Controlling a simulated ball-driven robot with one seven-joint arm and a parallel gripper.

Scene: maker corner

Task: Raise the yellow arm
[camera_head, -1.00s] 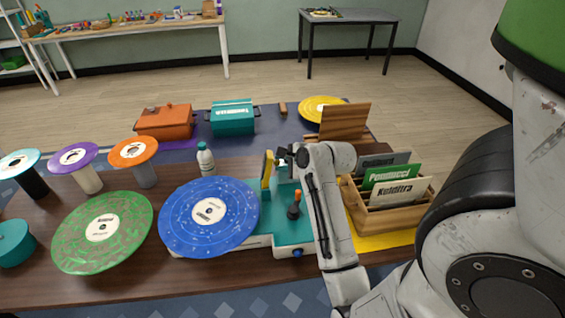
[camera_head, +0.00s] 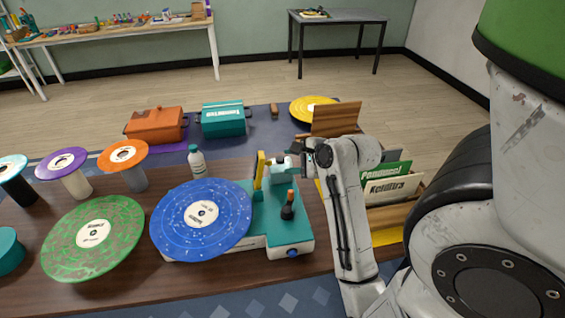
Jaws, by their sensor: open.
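The yellow arm (camera_head: 260,171) stands nearly upright on the teal and white record player (camera_head: 286,232), just right of the blue speckled record (camera_head: 203,215). Its lower end is partly hidden by other parts. My gripper (camera_head: 300,158) is open, to the right of the yellow arm, with a gap between them. A small white and teal part (camera_head: 281,168) of the player shows between them. My gripper is small and dark in this view, so its fingertips are hard to make out. A dark knob with an orange top (camera_head: 288,207) stands on the player's deck.
A wooden crate of record sleeves (camera_head: 388,222) stands right of my arm. A white bottle (camera_head: 197,163) stands behind the blue record. A green record (camera_head: 92,238) and several disc-topped stands are at left. Orange (camera_head: 155,127) and teal (camera_head: 223,120) boxes are behind.

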